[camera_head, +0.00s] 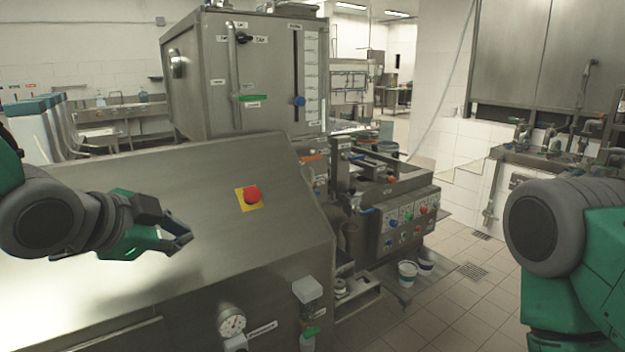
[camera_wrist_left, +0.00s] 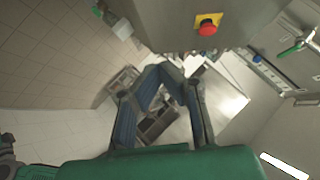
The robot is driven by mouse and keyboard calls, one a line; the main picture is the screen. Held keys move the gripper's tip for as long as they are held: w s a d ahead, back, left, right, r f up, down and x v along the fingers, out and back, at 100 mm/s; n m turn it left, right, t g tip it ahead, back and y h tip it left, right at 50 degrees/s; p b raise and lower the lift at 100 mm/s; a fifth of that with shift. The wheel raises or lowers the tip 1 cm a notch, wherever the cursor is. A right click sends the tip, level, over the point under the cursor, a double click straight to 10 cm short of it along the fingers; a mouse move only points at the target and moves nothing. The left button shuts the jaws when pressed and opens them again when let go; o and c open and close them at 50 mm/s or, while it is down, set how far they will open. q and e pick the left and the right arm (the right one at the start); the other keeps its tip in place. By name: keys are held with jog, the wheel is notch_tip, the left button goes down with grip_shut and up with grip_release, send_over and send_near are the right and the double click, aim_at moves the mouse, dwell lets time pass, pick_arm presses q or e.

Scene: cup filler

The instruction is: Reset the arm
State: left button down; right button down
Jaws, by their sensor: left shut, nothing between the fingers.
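My left gripper (camera_head: 180,238) reaches in from the left in the head view, in front of the sloped steel panel. Its fingers are shut and empty. The left wrist view also shows the left gripper (camera_wrist_left: 160,72), with its blue-grey fingers meeting at the tips. My right arm (camera_head: 560,235) shows at the right edge of the head view, but its gripper is out of view. A red emergency button (camera_head: 252,195) on a yellow plate sits on the steel panel, right of the left gripper and apart from it. The button also shows in the wrist view (camera_wrist_left: 208,28).
The steel machine cabinet (camera_head: 250,75) stands behind the panel. A control box (camera_head: 405,220) with coloured buttons is right of it. White cups (camera_head: 407,272) sit low beside the machine. Tiled floor (camera_head: 470,310) is open between machine and right arm.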

pick_arm(q)
jog(key=s+a+f+n+g+y+b, duration=0.1)
jog(key=s+a+f+n+g+b, duration=0.2)
jog(key=f, duration=0.8)
jog(key=s+f+n, duration=0.2)
jog(key=s+f, duration=0.2)
jog(key=f, duration=0.7)
jog(key=s+a+f+n+g+y+b, duration=0.1)
jog(key=s+a+f+n+g+b, duration=0.2)
jog(key=f, duration=0.8)
jog(key=s+a+f+n+g+y+b, duration=0.2)
jog(key=s+f+n, duration=0.3)
jog(key=s+f, duration=1.1)
jog(key=shift+s+a+f+g+b, duration=0.15)
jog(key=shift+s+f+g+b, duration=0.2)
jog(key=shift+s+g, duration=0.9)
jog(key=shift+s+a+f+t, duration=0.1)
jog(key=shift+s+a+t, duration=0.25)
jog(key=shift+s+t, duration=0.1)
jog(key=shift+d, duration=0.25)
